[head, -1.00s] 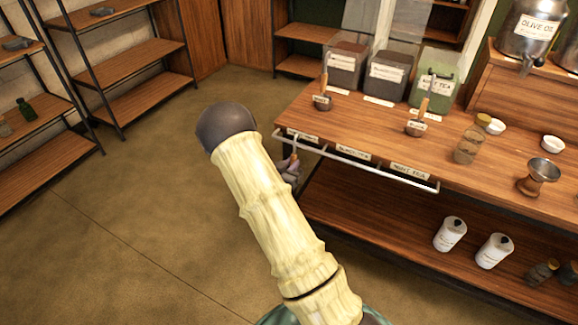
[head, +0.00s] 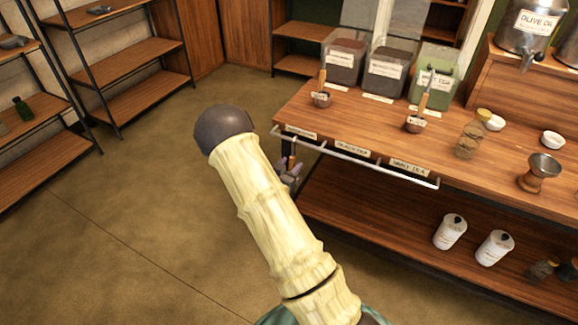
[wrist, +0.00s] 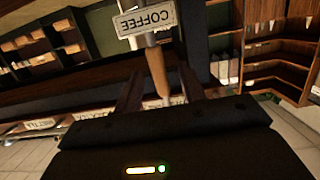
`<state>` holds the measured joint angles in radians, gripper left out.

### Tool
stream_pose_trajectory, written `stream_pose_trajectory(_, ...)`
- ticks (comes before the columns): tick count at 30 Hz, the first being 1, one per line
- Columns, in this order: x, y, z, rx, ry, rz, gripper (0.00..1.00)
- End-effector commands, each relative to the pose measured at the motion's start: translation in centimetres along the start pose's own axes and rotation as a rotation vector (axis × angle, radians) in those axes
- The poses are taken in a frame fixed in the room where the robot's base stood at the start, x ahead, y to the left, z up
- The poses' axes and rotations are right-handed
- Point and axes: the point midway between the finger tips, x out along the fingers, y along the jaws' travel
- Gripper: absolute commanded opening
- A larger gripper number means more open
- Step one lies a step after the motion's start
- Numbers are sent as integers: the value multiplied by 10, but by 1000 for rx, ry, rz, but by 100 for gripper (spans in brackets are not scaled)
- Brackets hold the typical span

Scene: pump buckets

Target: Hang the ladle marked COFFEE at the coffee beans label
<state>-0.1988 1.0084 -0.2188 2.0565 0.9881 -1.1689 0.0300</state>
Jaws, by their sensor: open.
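The COFFEE tag (wrist: 147,19) shows large in the wrist view, with the ladle's wooden handle (wrist: 157,72) below it, between my two fingers. My gripper (wrist: 160,88) is open around the handle. In the head view my gripper (head: 289,172) is small, just under the left end of the counter's front rail (head: 345,155), with the ladle's handle (head: 291,161) by it. The coffee beans label (head: 301,132) is at the rail's left end, just above. I cannot tell if the ladle rests on the rail; its bowl is hidden.
Labels for black tea (head: 352,149) and mint tea (head: 410,167) sit farther right along the rail. Two other ladles, a left one (head: 321,98) and a right one (head: 416,123), are on the counter (head: 370,122). My arm covers the middle; floor at left is clear.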

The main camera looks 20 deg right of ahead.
Motion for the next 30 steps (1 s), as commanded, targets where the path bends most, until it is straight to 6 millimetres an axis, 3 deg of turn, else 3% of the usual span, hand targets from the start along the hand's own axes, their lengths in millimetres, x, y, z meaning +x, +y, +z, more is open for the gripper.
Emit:
stream_pose_trajectory(5, -4, 0, 0, 0, -1, -1, 40)
stream_pose_trajectory(11, -28, -1, -1, -1, -1, -3, 40)
stream_pose_trajectory(30, -154, -1, 0, 0, -1, -4, 40)
